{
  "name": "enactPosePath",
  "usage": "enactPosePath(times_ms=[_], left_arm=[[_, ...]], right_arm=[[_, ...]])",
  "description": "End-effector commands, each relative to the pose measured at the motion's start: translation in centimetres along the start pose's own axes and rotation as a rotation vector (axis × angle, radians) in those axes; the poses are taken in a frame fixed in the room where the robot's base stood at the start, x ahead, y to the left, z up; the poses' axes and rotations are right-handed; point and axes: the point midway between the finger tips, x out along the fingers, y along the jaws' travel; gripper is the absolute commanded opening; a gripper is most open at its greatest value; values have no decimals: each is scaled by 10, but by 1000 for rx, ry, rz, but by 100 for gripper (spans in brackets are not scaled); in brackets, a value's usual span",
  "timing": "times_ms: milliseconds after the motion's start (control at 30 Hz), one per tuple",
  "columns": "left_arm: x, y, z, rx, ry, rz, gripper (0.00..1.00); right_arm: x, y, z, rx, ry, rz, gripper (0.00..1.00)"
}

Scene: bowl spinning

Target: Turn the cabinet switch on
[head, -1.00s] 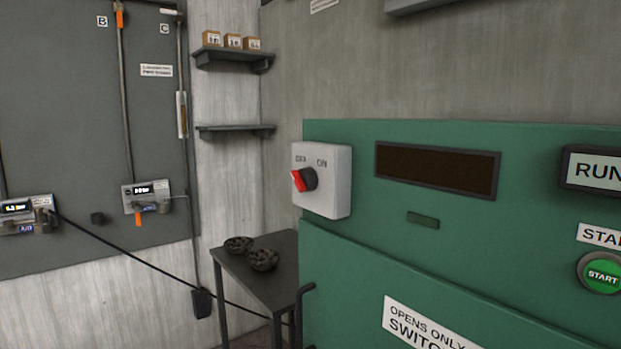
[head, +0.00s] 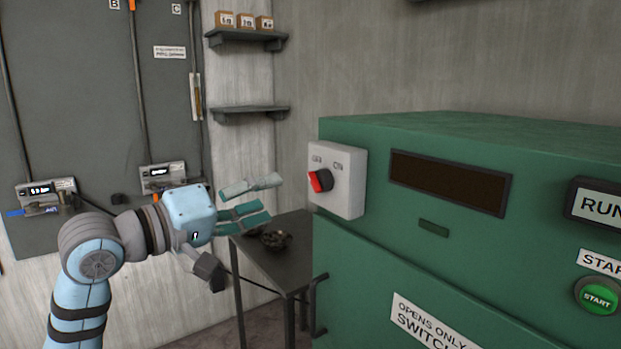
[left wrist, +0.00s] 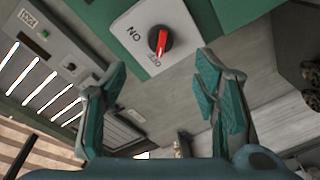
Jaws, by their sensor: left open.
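The cabinet switch is a red and black rotary knob (head: 320,181) on a light grey box (head: 345,195) fixed to the green cabinet (head: 440,150). Its red pointer is turned toward the OFF label. My left gripper (head: 275,196) is open and empty, to the left of the switch box and apart from it. In the left wrist view the knob (left wrist: 160,40) shows beyond and between the spread fingers of my left gripper (left wrist: 160,100), with the OFF and ON labels readable. My right gripper is not in view.
A small dark table (head: 270,262) with dark bowls stands below my left gripper. The cabinet has a handle (head: 319,305), a dark display (head: 450,183) and a green START button (head: 597,297). Shelves (head: 250,110) hang on the back wall.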

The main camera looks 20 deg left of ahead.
Motion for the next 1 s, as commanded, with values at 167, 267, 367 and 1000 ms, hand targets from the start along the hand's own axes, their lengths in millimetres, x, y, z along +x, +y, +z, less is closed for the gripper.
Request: enactPosePath(times_ms=[167,267,367,1000], left_arm=[[55,5,-1,-9,-4,5,55],[82,3,-1,-6,-2,2,55],[99,2,-2,-4,0,0,55],[111,-1,-1,0,2,-1,17]], right_arm=[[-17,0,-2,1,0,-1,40],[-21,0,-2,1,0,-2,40],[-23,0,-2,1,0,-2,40],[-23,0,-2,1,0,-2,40]])
